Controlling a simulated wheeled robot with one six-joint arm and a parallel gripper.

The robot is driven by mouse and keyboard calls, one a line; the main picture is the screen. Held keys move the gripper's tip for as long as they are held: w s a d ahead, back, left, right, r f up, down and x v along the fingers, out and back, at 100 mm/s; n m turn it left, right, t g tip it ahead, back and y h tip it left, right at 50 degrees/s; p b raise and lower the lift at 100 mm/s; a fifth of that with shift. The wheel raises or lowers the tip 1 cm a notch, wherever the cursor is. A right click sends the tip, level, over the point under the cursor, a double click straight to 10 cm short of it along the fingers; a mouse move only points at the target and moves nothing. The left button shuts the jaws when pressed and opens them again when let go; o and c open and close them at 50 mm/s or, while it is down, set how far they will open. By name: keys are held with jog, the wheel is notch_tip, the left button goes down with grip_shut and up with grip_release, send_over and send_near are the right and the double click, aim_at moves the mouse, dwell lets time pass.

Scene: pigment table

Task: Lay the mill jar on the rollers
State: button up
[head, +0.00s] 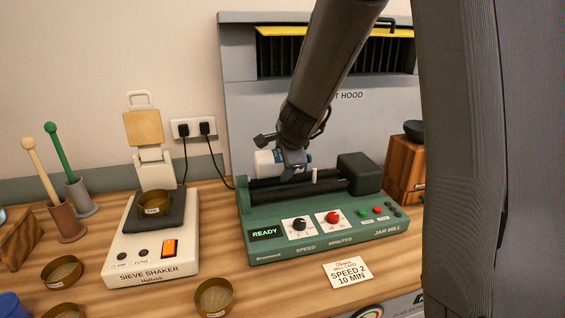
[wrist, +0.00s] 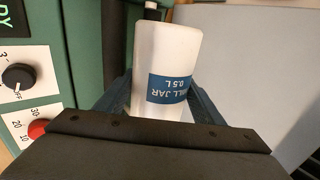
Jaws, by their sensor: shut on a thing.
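The white mill jar (head: 267,162) with a blue label lies on its side at the black rollers (head: 270,193) of the green jar mill (head: 255,222) in the head view. I cannot tell whether it touches the rollers. My gripper (head: 293,160) is shut on the jar from above. In the wrist view the jar (wrist: 165,60) sits between the two fingers (wrist: 158,95), its label reading "MILL JAR 0.5 L". Part of the jar is hidden behind my gripper in the head view.
A sieve shaker (head: 150,245) stands left of the mill, with brass sieves (head: 213,297) near the front. A card (head: 348,271) lies before the mill. A fume hood (head: 240,80) stands behind.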

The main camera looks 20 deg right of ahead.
jog(key=shift+f+b, duration=1.4)
jog(key=shift+b, duration=0.05)
dwell(0.6)
jog(key=o, duration=1.3)
jog(key=shift+o, duration=1.1)
jog(key=shift+s+f, duration=0.15)
jog(key=shift+f, duration=0.15)
notch_tip(320, 180, up, 3)
jog(key=p, duration=0.2)
jog(key=shift+s+f+p, duration=0.15)
jog(key=shift+f+p, duration=0.05)
jog(key=shift+p, duration=0.2)
jog(key=r+p, duration=0.4)
jog(key=p, duration=0.1)
jog(key=r+p, duration=0.2)
jog(key=r, duration=0.1)
jog(key=shift+w, duration=0.25)
